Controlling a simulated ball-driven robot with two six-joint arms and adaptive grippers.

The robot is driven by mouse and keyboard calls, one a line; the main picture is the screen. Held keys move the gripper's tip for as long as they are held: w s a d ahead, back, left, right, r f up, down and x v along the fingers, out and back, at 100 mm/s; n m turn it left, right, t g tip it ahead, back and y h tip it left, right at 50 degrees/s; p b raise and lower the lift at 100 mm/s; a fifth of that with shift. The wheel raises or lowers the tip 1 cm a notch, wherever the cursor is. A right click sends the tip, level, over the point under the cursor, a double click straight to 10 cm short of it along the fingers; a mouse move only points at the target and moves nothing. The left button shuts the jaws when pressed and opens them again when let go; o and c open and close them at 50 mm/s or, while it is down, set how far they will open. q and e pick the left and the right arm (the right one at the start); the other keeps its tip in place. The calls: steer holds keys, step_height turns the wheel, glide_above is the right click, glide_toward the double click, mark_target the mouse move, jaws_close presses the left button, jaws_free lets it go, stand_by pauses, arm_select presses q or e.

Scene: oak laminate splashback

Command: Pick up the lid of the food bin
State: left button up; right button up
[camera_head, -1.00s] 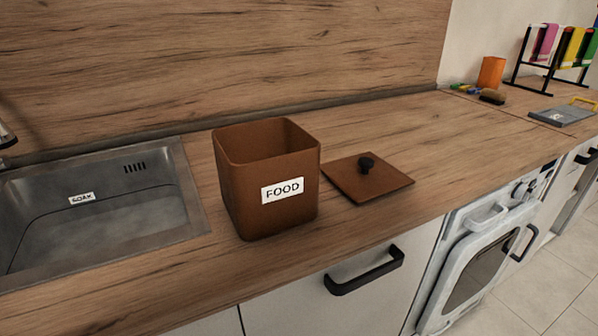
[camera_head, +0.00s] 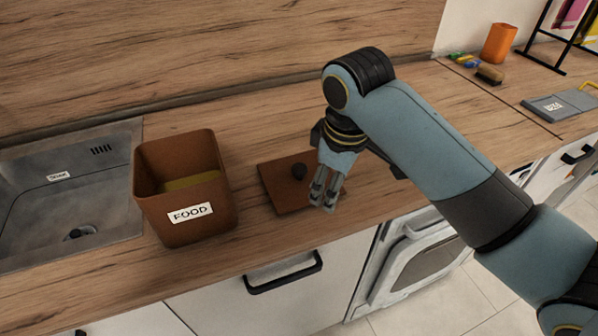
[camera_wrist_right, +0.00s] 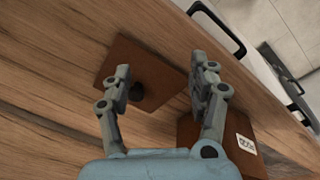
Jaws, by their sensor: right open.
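The lid (camera_head: 277,187) is a flat brown square with a dark round knob (camera_head: 299,171), lying on the wooden counter right of the food bin. The food bin (camera_head: 183,170) is brown, open on top, with a white FOOD label; something yellowish shows inside. My right gripper (camera_head: 323,203) is over the right part of the lid, fingers pointing down. In the right wrist view its fingers (camera_wrist_right: 162,80) are apart and empty. There the lid (camera_wrist_right: 128,62) and its knob (camera_wrist_right: 136,92) show between and behind the fingers. The bin (camera_wrist_right: 200,135) is partly hidden by a finger. My left gripper is not in view.
A metal sink (camera_head: 60,215) lies left of the bin. An orange cup (camera_head: 498,43), a brush (camera_head: 489,75), a grey board (camera_head: 558,105) and a black rack are at the far right. The wooden splashback (camera_head: 200,50) stands behind. A drawer handle (camera_head: 283,272) juts out below the counter.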

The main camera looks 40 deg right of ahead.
mark_target(301, 167)
steer(key=w+r+n, duration=0.1)
steer(key=w, duration=0.3)
steer(key=w+d+r+n+g, duration=0.1)
steer(key=w, duration=0.3)
steer(key=w+d+r+n, duration=0.1)
steer(key=w, duration=0.3)
steer(key=shift+w+r+g+y, duration=0.15)
steer(key=shift+r+g+y, duration=0.05)
steer(key=shift+g+y, duration=0.1)
steer(key=shift+w+f, duration=0.1)
steer(key=shift+f, duration=0.15)
step_height(301, 167, down, 4)
steer(key=shift+f, duration=0.25)
steer(key=f, duration=0.2)
steer(key=s+f+p, duration=0.1)
steer(key=f, duration=0.1)
steer(key=shift+a+f, duration=0.2)
steer(key=shift+w+f, duration=0.1)
steer(key=shift+f, duration=0.4)
jaws_close()
steer(key=shift+r, duration=0.1)
